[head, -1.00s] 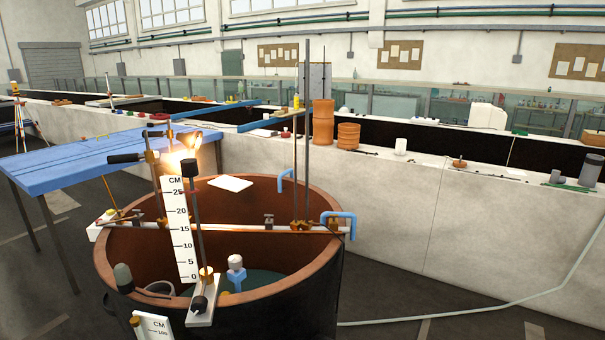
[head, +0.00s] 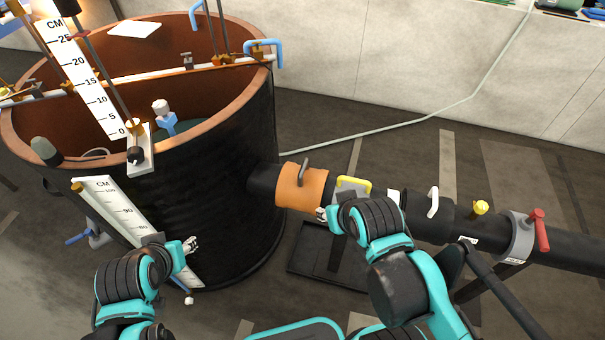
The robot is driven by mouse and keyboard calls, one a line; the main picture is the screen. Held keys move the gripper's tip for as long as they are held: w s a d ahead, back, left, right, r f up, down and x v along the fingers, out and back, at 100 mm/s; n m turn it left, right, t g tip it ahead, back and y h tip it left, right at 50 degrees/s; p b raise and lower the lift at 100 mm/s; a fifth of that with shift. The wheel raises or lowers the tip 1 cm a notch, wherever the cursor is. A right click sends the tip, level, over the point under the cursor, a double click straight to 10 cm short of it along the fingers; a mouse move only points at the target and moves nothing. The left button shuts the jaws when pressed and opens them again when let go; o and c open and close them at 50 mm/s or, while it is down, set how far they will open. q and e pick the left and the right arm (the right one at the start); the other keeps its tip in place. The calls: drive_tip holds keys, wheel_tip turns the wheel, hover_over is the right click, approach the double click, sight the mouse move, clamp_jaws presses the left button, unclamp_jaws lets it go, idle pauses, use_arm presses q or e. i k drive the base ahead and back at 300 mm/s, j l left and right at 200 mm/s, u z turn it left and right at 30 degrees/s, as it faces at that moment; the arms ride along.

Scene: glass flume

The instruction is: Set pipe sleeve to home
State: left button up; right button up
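A black pipe (head: 575,247) runs right from the side of the tank. An orange sleeve (head: 296,188) with a dark curved handle sits around it close to the tank. A black sleeve-like section (head: 428,217) with a white handle (head: 432,202) is further right. I cannot tell which one the task calls the pipe sleeve. My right gripper (head: 321,214) is just right of the orange sleeve's lower edge; contact is unclear. My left gripper (head: 191,245) is in front of the tank by the lower scale, apart from the pipe. Both grippers' fingers are too small to read.
The round tank (head: 215,185) fills the left, with an upright scale (head: 80,75) and a lower scale (head: 125,212). A yellow handle (head: 353,184), a yellow knob (head: 480,207) and a red-handled clamp (head: 520,238) are along the pipe. Floor behind the pipe is mostly clear, crossed by a pale hose (head: 420,118).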

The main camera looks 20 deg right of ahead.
sight(430, 217)
drive_tip(key=z, duration=1.8)
